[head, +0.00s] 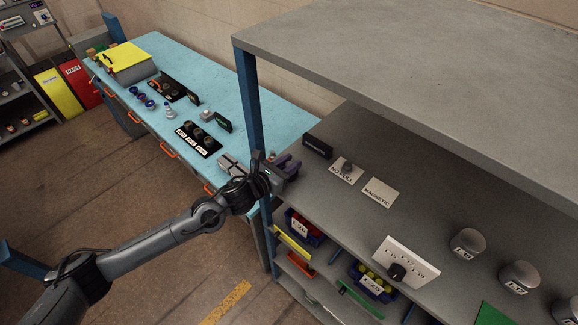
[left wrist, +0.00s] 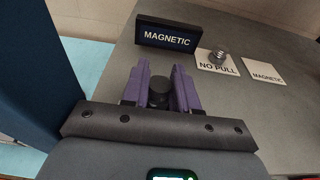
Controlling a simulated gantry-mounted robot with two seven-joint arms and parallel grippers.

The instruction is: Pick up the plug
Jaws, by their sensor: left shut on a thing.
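My left gripper (head: 288,165) is over the near left corner of the grey shelf, beside the blue post. In the left wrist view its purple fingers (left wrist: 159,90) are shut on a black round piece, which I take to be the plug (left wrist: 158,95). The fingers hide its sides, and I cannot tell whether it touches the shelf. In the head view the plug is hidden by the gripper. My right gripper is not in view.
A black "MAGNETIC" sign (left wrist: 168,37) stands just beyond the fingers. A "NO PULL" plate (head: 346,174) bears a grey knob; an empty "MAGNETIC" plate (head: 380,193) lies beside it. A blue post (head: 250,110) and the upper shelf (head: 420,75) bound the space.

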